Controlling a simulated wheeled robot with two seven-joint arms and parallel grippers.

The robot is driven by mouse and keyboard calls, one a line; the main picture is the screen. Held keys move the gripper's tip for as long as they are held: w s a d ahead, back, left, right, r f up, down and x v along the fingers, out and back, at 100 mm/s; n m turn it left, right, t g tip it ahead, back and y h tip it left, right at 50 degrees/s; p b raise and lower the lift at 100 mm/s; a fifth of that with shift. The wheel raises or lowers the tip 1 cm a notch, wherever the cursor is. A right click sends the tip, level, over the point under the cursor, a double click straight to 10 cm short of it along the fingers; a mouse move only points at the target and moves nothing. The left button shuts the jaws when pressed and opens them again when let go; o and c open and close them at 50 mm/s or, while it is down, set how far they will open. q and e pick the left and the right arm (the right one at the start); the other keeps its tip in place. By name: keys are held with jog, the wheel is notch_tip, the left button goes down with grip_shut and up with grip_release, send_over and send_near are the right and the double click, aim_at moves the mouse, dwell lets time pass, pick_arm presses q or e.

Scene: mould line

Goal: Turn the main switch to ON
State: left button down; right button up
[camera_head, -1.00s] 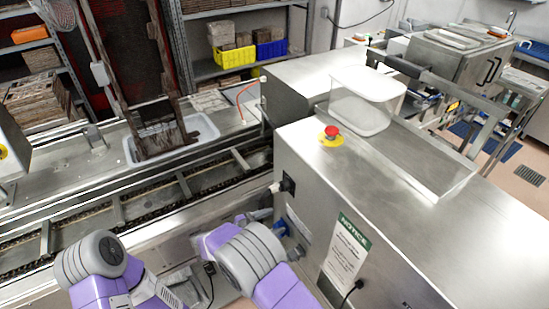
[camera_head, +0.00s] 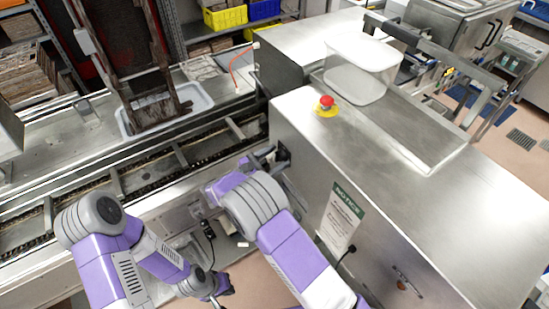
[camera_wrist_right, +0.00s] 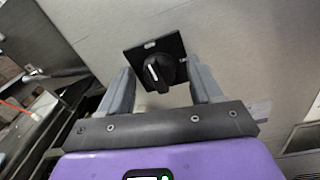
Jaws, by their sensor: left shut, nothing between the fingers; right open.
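The main switch (camera_wrist_right: 158,72) is a black rotary knob with a white mark on a square black plate. In the right wrist view the mark points roughly towards the plate's upper edge; the plate's lettering is too small to read. In the head view the switch (camera_head: 284,152) shows small on the side of the steel cabinet, partly hidden. My right gripper (camera_head: 268,156) is open in front of it. In the right wrist view the fingers of my right gripper (camera_wrist_right: 162,82) stand either side of the knob, apparently not touching it. My left gripper (camera_head: 222,288) is shut and empty, low and away from the cabinet.
The steel cabinet (camera_head: 430,215) carries a red emergency button (camera_head: 326,103), a clear bin (camera_head: 360,68) and a notice sign (camera_head: 341,218). A conveyor (camera_head: 150,170) runs at left, with a white tray (camera_head: 190,98) behind it. Floor is free below my arms.

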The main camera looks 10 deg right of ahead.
jog(key=c, duration=1)
jog(key=shift+f+m+b, duration=0.15)
jog(key=shift+m+b, duration=0.45)
jog(key=shift+b, duration=0.4)
jog(key=shift+c, duration=0.2)
jog(key=m+b, duration=0.9)
jog(key=b, duration=0.2)
jog(key=m+h+b, duration=0.1)
jog(key=m+b, duration=0.4)
jog(key=shift+f+m+g, duration=0.25)
jog(key=shift+m+g, duration=0.05)
jog(key=shift+r+m+b, duration=0.15)
jog(key=shift+m+b, duration=1.25)
jog(key=shift+b, duration=0.3)
jog(key=o, duration=1)
jog(key=shift+o, duration=0.2)
jog(key=shift+a, duration=0.1)
